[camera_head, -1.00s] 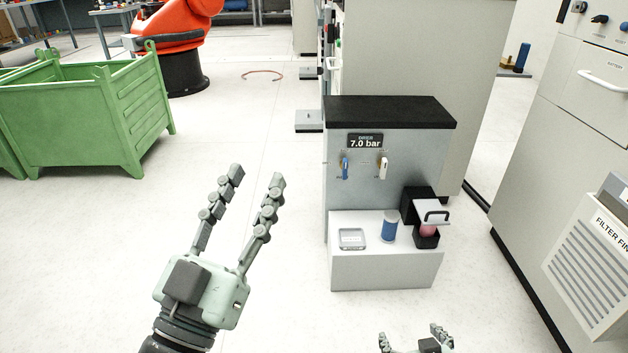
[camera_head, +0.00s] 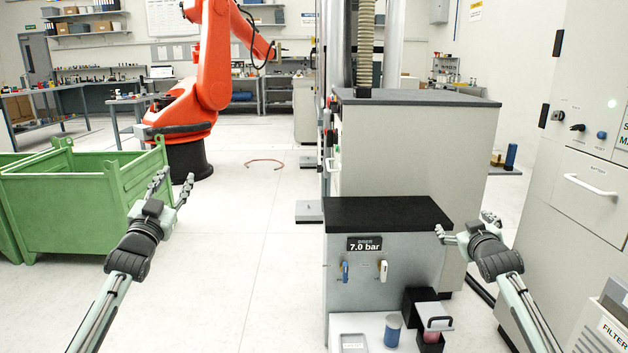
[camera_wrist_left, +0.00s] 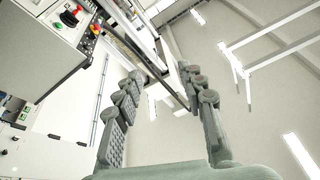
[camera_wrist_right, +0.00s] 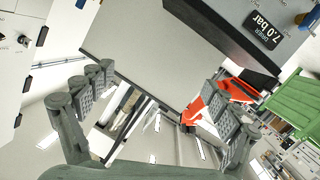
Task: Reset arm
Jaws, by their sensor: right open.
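My left gripper (camera_head: 171,188) is raised in front of the green crate in the head view. Its fingers (camera_wrist_left: 160,95) stand apart with nothing between them in the left wrist view. My right gripper (camera_head: 462,226) is raised to the right of the dryer unit's black top in the head view. Its fingers (camera_wrist_right: 155,105) are spread and empty in the right wrist view.
The dryer unit (camera_head: 345,292), reading 7.0 bar, has a shelf with a blue cylinder (camera_head: 393,331) and a black holder (camera_head: 432,342). A green crate (camera_head: 60,213) is at left, an orange robot arm (camera_head: 213,60) behind. A grey cabinet (camera_head: 575,210) stands right.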

